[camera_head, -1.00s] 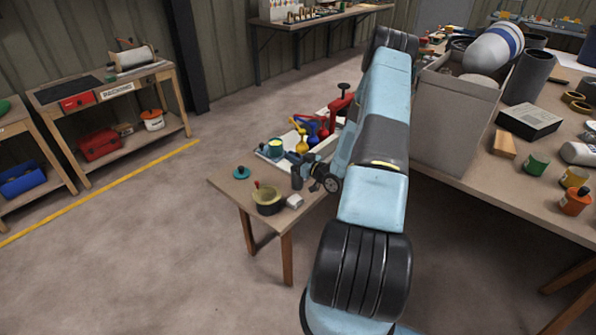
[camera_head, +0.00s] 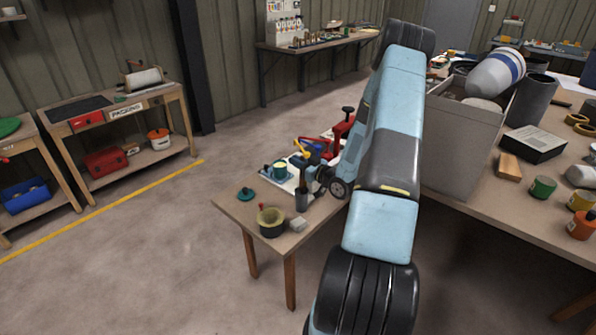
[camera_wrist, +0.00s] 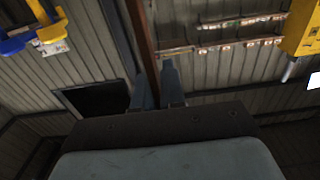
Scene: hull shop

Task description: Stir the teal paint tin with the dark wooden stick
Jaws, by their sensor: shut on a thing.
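The teal tin (camera_head: 280,171) stands on a pale tray at the back of the small wooden table. A flat teal disc with a knob (camera_head: 247,197) lies on the table to its left. My gripper (camera_head: 313,177) is right of the tin, just above and beside a dark grey cylinder (camera_head: 302,200); my arm hides part of this area. In the wrist view my gripper (camera_wrist: 156,85) is shut on a reddish-brown strip, the dark wooden stick (camera_wrist: 141,35), which runs up from between its fingers. The stick's far end is out of frame.
A dark olive pot (camera_head: 270,223) and a small pale block (camera_head: 298,225) are near the table's front. Yellow (camera_head: 302,150), blue and red items crowd behind my gripper. A large grey box (camera_head: 452,140) stands on the right bench.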

